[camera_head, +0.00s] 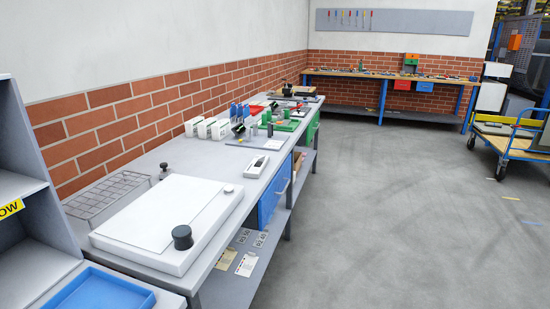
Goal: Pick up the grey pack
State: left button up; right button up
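I cannot pick out a grey pack with certainty. Flat grey items (497,128) lie on the trolley at the right edge, too small to identify. Small grey and dark objects also stand among the items on the long bench, and I cannot tell if one is a pack. Neither of my grippers is in view.
A long grey workbench (259,211) runs along the brick wall, with a white flat box (165,217), a wire rack (108,193) and several small items. A grey shelf unit (28,200) and blue tray (103,294) are front left. A blue trolley (505,157) stands right. The floor (400,220) is clear.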

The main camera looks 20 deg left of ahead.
aim_at(256, 170)
jog(key=i+u, duration=0.2)
jog(key=i, duration=0.25)
jog(key=i+l+u, duration=0.25)
jog(key=i, duration=0.25)
jog(key=i+l+u, duration=0.2)
jog(key=i, duration=0.25)
